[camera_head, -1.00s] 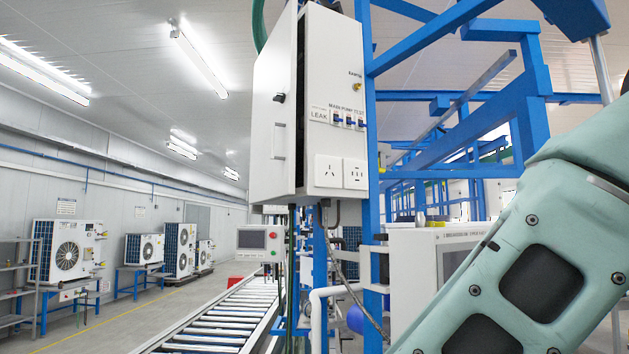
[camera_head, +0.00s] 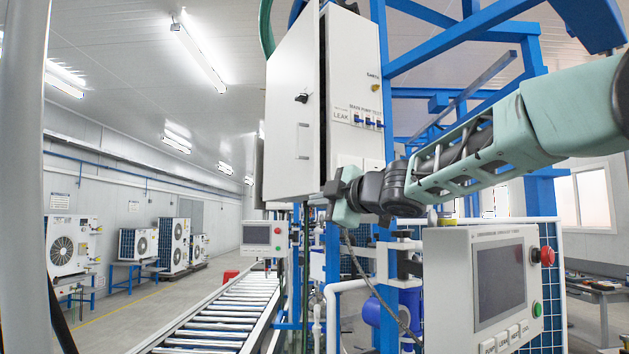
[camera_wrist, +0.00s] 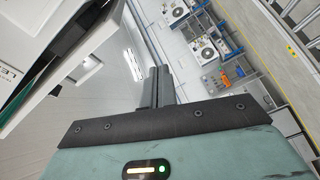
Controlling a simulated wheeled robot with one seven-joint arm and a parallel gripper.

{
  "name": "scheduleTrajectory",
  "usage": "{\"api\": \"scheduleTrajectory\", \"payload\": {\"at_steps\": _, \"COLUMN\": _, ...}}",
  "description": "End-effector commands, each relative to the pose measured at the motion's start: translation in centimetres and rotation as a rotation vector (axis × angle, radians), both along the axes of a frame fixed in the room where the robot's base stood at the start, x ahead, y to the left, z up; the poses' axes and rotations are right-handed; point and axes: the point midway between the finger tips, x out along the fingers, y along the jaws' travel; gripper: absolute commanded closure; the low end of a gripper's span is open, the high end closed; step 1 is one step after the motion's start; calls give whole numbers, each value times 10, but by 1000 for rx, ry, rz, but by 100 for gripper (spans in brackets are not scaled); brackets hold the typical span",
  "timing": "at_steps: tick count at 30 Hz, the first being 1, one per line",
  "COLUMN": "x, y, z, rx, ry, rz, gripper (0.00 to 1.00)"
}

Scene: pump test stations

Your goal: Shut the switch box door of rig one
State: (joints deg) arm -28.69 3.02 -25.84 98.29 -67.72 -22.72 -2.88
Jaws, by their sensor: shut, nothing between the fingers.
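The switch box (camera_head: 352,75) is a white cabinet on a blue frame, with switches and a "LEAK" label on its side. Its door (camera_head: 291,110) is a white panel with a black latch and a pale handle. A dark gap runs between the door's edge and the box, so the door stands slightly ajar. My gripper (camera_head: 336,190) is shut and empty by the box's lower corner; I cannot tell whether it touches.
A white control panel with a screen (camera_head: 472,285) stands at lower right, below my arm. A roller conveyor (camera_head: 225,315) runs away at lower left, with a small operator screen (camera_head: 263,236) beyond. Blue frame posts (camera_head: 386,130) stand behind the box.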

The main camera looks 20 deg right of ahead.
Motion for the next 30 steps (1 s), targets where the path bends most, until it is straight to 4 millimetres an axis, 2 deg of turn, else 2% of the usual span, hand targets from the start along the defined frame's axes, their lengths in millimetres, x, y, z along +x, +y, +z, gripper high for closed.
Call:
{"api": "scheduleTrajectory", "payload": {"at_steps": 1, "x": 3, "y": -8, "z": 22, "rx": -73, "ry": -65, "rz": 28, "gripper": 100}}
{"api": "scheduleTrajectory", "payload": {"at_steps": 3, "x": 3, "y": -17, "z": 42, "rx": -164, "ry": -130, "rz": 64, "gripper": 100}}
{"api": "scheduleTrajectory", "payload": {"at_steps": 7, "x": 2, "y": -27, "z": 59, "rx": -273, "ry": -186, "rz": 103, "gripper": 100}}
{"api": "scheduleTrajectory", "payload": {"at_steps": 11, "x": 7, "y": -26, "z": 64, "rx": -307, "ry": -198, "rz": 115, "gripper": 100}}
{"api": "scheduleTrajectory", "payload": {"at_steps": 14, "x": 18, "y": -19, "z": 64, "rx": -308, "ry": -197, "rz": 115, "gripper": 100}}
{"api": "scheduleTrajectory", "payload": {"at_steps": 27, "x": 90, "y": 22, "z": 65, "rx": -307, "ry": -196, "rz": 112, "gripper": 100}}
{"api": "scheduleTrajectory", "payload": {"at_steps": 30, "x": 92, "y": 2, "z": 65, "rx": -304, "ry": -196, "rz": 109, "gripper": 100}}
